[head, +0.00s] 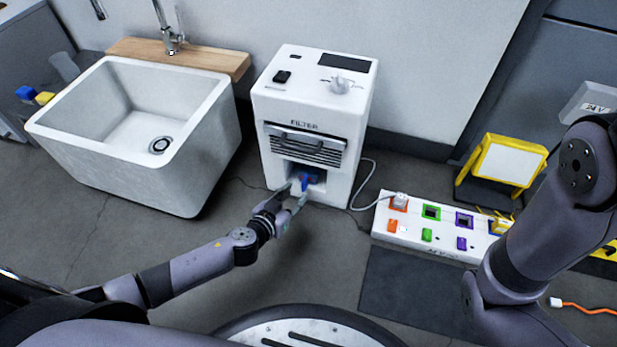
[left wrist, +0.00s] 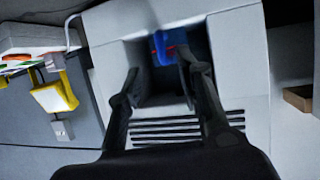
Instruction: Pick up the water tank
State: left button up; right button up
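The white filter machine (head: 312,120) stands on the floor against the wall, with a dark square opening low on its front. A blue part (head: 307,181) shows inside this opening; it appears to be the water tank, mostly hidden in shadow and by my fingers. In the left wrist view the blue part (left wrist: 161,47) sits at the far side of the opening, with a small red bit beside it. My left gripper (head: 295,192) is at the opening, fingers apart. The left wrist view shows its fingers (left wrist: 157,70) spread with nothing between the tips. My right gripper is out of view.
A white sink (head: 60,120) stands left of the machine. On the right are a power strip (head: 430,225) with coloured sockets and switches, its grey cable, a yellow-framed work light (head: 505,160) and a dark mat (head: 420,290).

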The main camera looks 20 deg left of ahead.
aim_at(308, 176)
pick_arm(q)
jog(key=b+x, duration=0.3)
jog(key=x, duration=0.2)
jog(key=shift+w+a, duration=0.1)
jog(key=shift+w, duration=0.1)
jog(key=shift+c, duration=0.3)
grip_shut()
dwell(0.4)
